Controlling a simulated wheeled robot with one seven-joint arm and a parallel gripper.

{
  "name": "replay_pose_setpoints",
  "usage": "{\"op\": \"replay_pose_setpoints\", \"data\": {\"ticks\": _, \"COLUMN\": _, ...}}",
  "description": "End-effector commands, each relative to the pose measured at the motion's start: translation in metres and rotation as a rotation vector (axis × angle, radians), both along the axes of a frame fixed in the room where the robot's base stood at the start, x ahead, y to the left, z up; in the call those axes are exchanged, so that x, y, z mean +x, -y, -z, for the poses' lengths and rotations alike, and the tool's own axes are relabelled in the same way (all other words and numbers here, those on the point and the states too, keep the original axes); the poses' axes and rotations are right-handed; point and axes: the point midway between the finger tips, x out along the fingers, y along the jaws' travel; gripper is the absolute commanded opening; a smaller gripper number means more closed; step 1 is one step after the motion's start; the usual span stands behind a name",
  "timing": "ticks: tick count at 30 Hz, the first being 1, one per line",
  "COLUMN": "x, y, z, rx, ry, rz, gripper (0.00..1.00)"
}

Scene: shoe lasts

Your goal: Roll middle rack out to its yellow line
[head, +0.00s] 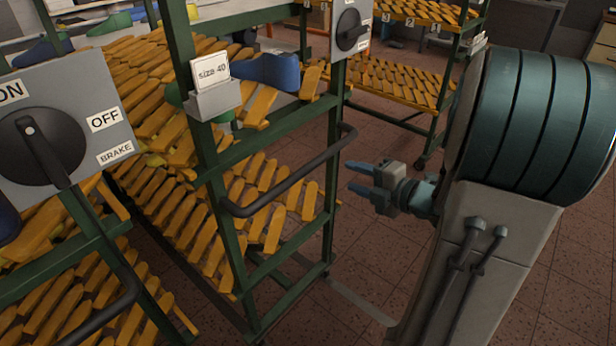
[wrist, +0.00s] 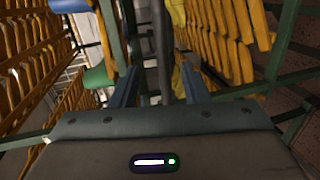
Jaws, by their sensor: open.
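The middle rack (head: 205,150) has a green frame with sloping shelves of orange shoe lasts and a "size 40" card (head: 211,71). Its dark bar handle (head: 290,183) crosses the near end. My gripper (head: 358,178) is open and empty, to the right of the handle and apart from it in the head view, with its fingers pointing left. In the wrist view, my open fingers (wrist: 159,85) have a dark upright bar (wrist: 162,45) beyond and between them; I cannot tell its distance. A brake switch (head: 350,30) sits on the rack's right post. I see no yellow line.
Another rack at left has a large ON/OFF brake switch (head: 45,135) and its own handle (head: 105,310). A further rack with orange lasts (head: 400,80) stands behind. A pale strip (head: 355,300) crosses the floor. Tiled floor (head: 380,265) shows clear below my gripper.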

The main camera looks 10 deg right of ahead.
Motion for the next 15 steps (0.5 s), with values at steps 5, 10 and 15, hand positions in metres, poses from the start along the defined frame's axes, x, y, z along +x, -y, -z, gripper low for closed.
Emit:
{"op": "replay_pose_setpoints", "data": {"ticks": 5, "x": -0.004, "y": -0.006, "z": 0.008, "rx": 0.007, "ry": 0.027, "rz": -0.055, "gripper": 0.41}}
{"op": "replay_pose_setpoints", "data": {"ticks": 10, "x": 0.013, "y": -0.020, "z": 0.011, "rx": 0.007, "ry": 0.029, "rz": -0.061, "gripper": 0.41}}
{"op": "replay_pose_setpoints", "data": {"ticks": 15, "x": 0.042, "y": -0.041, "z": 0.018, "rx": 0.009, "ry": 0.027, "rz": -0.062, "gripper": 0.41}}
